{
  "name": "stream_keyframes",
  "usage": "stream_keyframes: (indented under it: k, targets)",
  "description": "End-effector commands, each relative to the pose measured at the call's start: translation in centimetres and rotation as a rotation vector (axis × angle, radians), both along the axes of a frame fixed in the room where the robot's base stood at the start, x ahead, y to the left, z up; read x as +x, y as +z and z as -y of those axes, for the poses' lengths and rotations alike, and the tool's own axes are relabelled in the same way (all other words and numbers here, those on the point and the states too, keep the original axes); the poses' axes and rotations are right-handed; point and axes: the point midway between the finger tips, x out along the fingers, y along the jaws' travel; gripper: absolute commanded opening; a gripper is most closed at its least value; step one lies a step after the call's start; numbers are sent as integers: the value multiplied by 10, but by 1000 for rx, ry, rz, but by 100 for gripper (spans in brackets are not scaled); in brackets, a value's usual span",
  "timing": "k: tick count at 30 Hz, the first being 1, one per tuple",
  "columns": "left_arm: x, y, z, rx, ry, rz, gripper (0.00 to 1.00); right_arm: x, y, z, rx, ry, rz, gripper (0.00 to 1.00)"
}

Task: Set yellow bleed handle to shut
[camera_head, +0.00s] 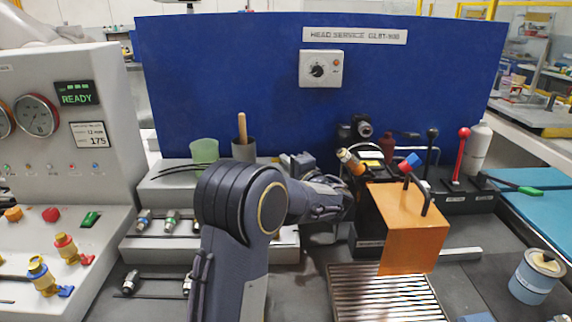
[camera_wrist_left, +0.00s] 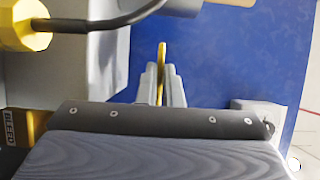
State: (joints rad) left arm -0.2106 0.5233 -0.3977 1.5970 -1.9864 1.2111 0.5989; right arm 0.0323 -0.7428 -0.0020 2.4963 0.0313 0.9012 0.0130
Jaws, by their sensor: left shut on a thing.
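The yellow bleed handle (camera_wrist_left: 162,58) shows as a thin upright yellow strip in the left wrist view, in front of a blue panel. My left gripper (camera_wrist_left: 162,82) is shut on it, with one grey finger on each side. A label reading BLEED (camera_wrist_left: 11,130) is at the left edge of that view. In the head view my left arm reaches in from below to the dark unit beside the orange box; the fingertips and the handle cannot be made out there. My right gripper is not in view.
An orange box (camera_head: 407,228) with a black handle stands right of my left wrist, above a slatted grate (camera_head: 385,295). A yellow fitting (camera_wrist_left: 25,25) with a black hose is near my left gripper. A red-knobbed lever (camera_head: 463,140) stands farther right.

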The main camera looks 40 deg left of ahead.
Motion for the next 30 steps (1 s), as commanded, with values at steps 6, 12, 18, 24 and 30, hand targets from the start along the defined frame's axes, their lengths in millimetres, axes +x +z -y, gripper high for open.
stream_keyframes:
  k: [6, 12, 18, 24, 30]
  targets:
    - [-2, 0, 5, 0, 74, 0, 0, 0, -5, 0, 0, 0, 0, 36]
    - [-2, 0, 4, 0, 73, 0, 7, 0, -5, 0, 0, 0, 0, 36]
    - [-2, 0, 4, -1, 72, 0, 28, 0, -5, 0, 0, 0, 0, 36]
    - [-2, 0, 5, -1, 72, 0, 28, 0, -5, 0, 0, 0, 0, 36]
    - [-7, -1, 21, -2, 69, 0, 28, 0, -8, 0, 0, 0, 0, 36]
